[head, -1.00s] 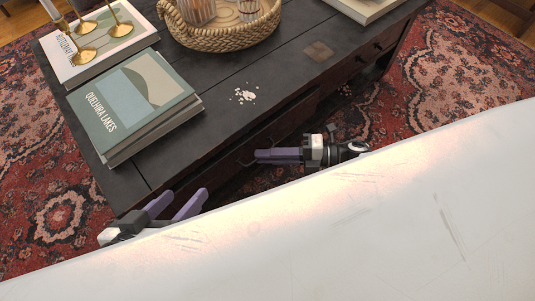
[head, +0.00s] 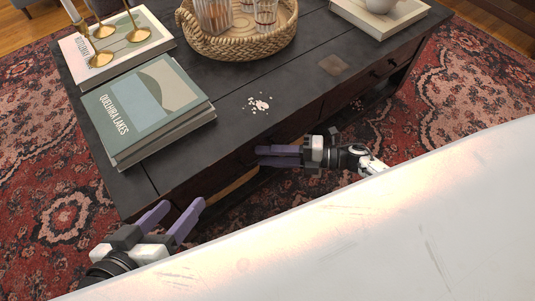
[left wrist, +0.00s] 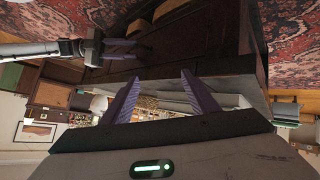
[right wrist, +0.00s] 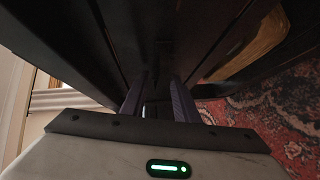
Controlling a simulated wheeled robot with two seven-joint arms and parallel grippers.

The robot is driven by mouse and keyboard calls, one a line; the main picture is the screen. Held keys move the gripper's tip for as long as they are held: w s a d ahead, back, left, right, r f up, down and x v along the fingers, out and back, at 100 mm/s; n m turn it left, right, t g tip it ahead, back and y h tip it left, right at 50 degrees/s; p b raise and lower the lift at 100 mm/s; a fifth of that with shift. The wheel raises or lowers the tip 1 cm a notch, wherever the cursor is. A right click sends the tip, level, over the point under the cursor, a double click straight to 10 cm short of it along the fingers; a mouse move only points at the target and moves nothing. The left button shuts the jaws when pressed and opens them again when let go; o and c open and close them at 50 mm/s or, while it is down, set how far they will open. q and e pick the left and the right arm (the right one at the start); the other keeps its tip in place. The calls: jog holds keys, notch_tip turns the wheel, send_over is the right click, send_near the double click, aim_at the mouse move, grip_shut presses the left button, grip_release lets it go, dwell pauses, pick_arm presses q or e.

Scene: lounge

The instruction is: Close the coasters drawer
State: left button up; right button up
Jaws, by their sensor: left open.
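The dark wooden coffee table (head: 215,139) fills the upper middle of the head view. Its front carries drawers; no label shows which is the coasters drawer, and no coasters are visible. My right gripper (head: 262,155) is at the left part of the front, its fingers a small gap apart and pointing left along it; whether they hold a handle is hidden. In the right wrist view its fingers (right wrist: 156,85) point into the dark woodwork. My left gripper (head: 181,208) is open and empty, near the table's front left corner; its spread fingers (left wrist: 157,78) face the table.
Books (head: 150,105), a woven tray (head: 243,42) with glasses, and white crumbs (head: 259,103) are on the tabletop. A tan wooden piece (head: 232,187) shows low behind the grippers. My white body covers the foreground. Patterned rug (head: 60,215) lies around the table.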

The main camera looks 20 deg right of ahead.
pick_arm(q)
jog(key=shift+s+a+f+g+y+p, duration=0.15)
jog(key=shift+a+f+g+y+p, duration=0.2)
jog(key=shift+f+p, duration=0.4)
pick_arm(e)
jog(key=v, duration=1)
pick_arm(q)
jog(key=shift+r, duration=0.1)
